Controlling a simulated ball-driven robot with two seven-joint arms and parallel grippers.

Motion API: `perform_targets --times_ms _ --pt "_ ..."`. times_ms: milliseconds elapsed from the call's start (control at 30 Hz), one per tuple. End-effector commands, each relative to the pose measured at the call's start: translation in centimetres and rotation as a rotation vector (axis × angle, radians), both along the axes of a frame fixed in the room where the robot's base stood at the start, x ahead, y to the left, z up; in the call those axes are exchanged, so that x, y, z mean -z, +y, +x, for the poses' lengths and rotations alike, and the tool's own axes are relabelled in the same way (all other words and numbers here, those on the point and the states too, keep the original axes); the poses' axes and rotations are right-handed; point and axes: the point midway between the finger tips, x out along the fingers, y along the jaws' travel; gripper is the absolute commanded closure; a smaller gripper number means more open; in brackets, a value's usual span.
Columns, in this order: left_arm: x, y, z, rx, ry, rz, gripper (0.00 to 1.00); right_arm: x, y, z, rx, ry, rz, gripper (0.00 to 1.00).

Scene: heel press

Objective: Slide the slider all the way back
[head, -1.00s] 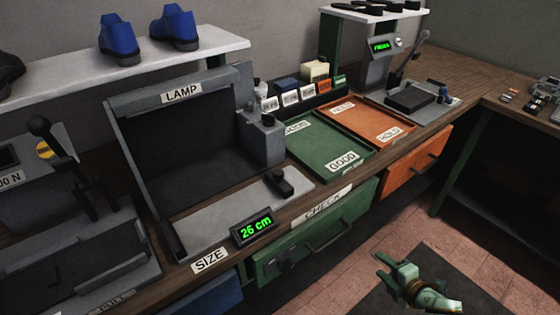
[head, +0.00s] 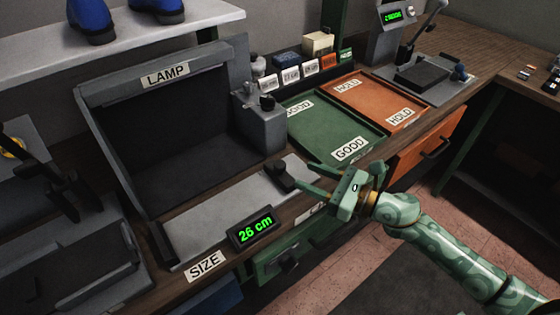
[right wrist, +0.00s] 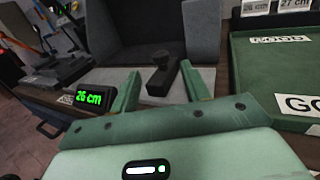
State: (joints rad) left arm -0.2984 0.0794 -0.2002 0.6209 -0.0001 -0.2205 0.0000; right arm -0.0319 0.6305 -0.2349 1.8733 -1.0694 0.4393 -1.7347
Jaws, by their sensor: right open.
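The black slider (head: 287,178) sits near the right end of a grey plate (head: 225,205) in front of the lamp box. A green display (head: 253,230) by the plate's front edge reads 26 cm. My right gripper (head: 308,178) is open and close to the slider on its right side. In the right wrist view the slider (right wrist: 163,75) stands between the two open fingers (right wrist: 166,88), just beyond or level with their tips; I cannot tell whether they touch it. My left gripper does not show.
The lamp box (head: 165,130) rises behind the plate, with a grey post (head: 262,130) at its right. The green GOOD tray (head: 335,130) and orange HOLD tray (head: 380,100) lie to the right. Drawers are below the bench edge. Open floor lies in front.

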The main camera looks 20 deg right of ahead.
Motion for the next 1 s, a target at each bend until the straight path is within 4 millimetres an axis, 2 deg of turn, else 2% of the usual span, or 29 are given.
perform_targets --times_ms 100,333,500,767,800,933,967,1000 --pt "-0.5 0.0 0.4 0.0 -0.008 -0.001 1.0 -0.4 2.0 2.3 0.0 -0.004 0.001 0.54" --pt "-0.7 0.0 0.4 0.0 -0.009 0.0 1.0 -0.2 4.9 5.4 0.001 0.0 0.003 0.54" --pt "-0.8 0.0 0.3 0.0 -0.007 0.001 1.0 0.0 5.7 6.3 0.002 0.001 0.001 0.54" --pt "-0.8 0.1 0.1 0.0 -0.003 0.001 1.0 0.0 5.8 6.4 0.001 0.002 0.001 0.54" --pt "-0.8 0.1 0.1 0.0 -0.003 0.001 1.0 0.0 5.8 6.4 0.001 0.002 0.001 0.59" --pt "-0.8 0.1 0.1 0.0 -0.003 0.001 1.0 0.0 5.8 6.4 0.001 0.001 0.001 0.95" --pt "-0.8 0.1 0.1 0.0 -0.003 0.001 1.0 0.0 5.8 6.4 0.001 0.001 0.001 1.0" --pt "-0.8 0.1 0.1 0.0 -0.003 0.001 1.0 0.0 5.8 6.4 0.001 0.001 0.001 1.0"
